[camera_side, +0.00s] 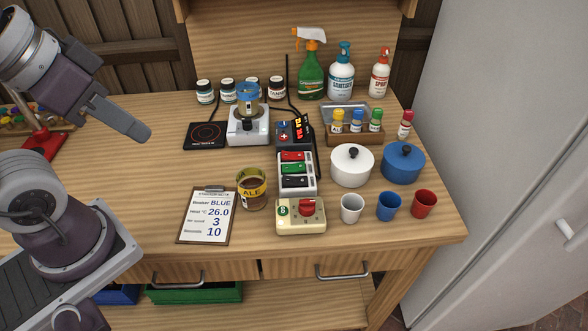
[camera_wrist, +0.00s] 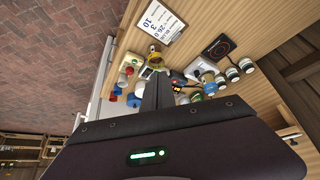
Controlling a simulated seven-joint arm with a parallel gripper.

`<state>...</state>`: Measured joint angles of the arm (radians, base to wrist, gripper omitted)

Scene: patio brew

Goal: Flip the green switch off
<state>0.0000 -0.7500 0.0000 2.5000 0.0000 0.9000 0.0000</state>
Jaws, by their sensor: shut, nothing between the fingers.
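A power strip (camera_side: 297,189) with a red, a green and a black rocker switch stands mid-table in the side view. The green switch (camera_side: 294,169) is the middle one, between the red one (camera_side: 293,156) and the black one (camera_side: 295,181). I cannot tell for sure which way its rocker is tilted. My gripper (camera_side: 141,132) is at the upper left, raised above the table and well apart from the strip. It is shut and empty. In the wrist view the shut fingers (camera_wrist: 157,88) cover part of the scene, and the green switch is not clear there.
A control box (camera_side: 300,215) with a red knob stands in front of the strip. A cup labelled ALE (camera_side: 251,189) and a clipboard (camera_side: 207,215) are left of it. White (camera_side: 351,166) and blue (camera_side: 403,163) pots stand right.

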